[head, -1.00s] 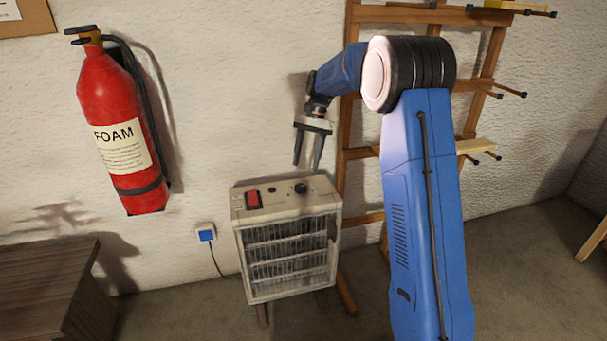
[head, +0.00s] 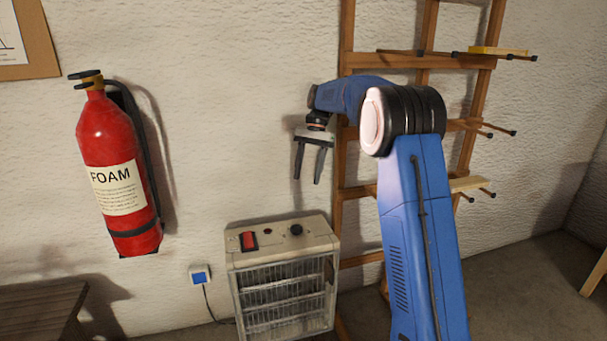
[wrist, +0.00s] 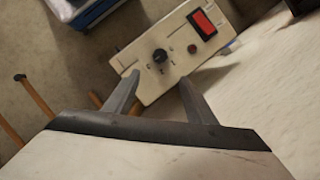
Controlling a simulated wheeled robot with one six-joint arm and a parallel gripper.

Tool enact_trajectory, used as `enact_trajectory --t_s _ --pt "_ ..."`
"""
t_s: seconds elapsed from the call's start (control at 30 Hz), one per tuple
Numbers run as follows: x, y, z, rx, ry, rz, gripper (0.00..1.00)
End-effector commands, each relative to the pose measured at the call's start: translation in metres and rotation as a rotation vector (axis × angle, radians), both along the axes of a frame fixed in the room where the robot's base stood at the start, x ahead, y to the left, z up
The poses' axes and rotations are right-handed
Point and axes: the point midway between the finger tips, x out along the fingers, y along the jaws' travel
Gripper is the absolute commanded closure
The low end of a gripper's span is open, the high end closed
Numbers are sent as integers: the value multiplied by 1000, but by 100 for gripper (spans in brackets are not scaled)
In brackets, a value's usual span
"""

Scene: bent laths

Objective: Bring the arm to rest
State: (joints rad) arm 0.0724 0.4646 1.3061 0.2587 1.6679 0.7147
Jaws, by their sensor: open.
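My gripper (head: 308,180) hangs with its fingers pointing down, above the heater and apart from it. Its two fingers are spread open with nothing between them. The wrist view also shows my gripper (wrist: 160,92) with a clear gap between the fingertips. The cream heater (head: 282,275) stands against the wall below the gripper. Its top carries a red switch (head: 248,241) and a black knob (head: 296,230). In the wrist view the heater's top (wrist: 150,88) lies beyond the fingers, with the red switch (wrist: 202,24) and the black knob (wrist: 160,56) visible.
A wooden rack (head: 347,215) with pegs stands behind my arm. A red fire extinguisher (head: 117,180) hangs on the wall at left. A blue-and-white socket (head: 200,275) sits left of the heater. A wooden bench (head: 40,310) is at lower left. The wall between extinguisher and gripper is clear.

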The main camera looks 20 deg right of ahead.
Motion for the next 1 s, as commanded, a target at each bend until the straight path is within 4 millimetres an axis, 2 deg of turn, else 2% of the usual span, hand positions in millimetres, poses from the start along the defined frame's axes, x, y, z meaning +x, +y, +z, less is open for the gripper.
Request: enact_trajectory --t_s 0.17,0.27,0.63,1.0 --pt "-12 1 9 -4 -23 14 49" --pt "-30 2 20 -10 -55 36 49" --pt "-124 5 57 -48 -211 162 49" --pt "-225 4 69 -100 -363 299 49"
